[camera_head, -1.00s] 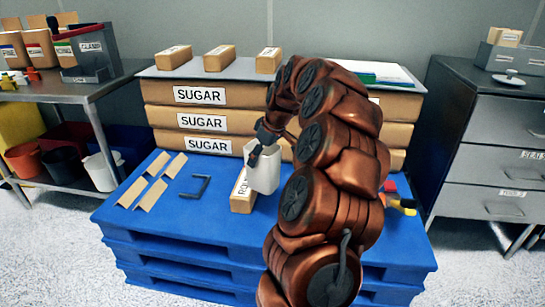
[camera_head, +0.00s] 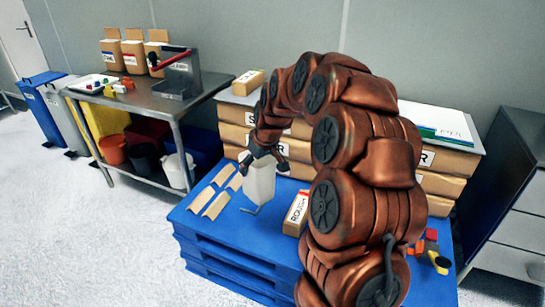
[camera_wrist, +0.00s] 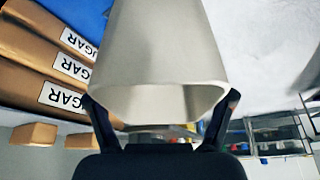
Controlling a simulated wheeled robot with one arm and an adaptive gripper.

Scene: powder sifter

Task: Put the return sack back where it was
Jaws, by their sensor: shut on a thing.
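My gripper (camera_head: 263,156) is shut on a white, hollow, open-topped container (camera_head: 259,182), holding it upright by its top rim over the blue pallet (camera_head: 250,247). In the wrist view the container (camera_wrist: 165,50) fills the middle, its open end towards the camera, between the fingers of my gripper (camera_wrist: 162,108). No label shows on it. I cannot tell for sure which thing is the return sack.
The floor at left is clear.

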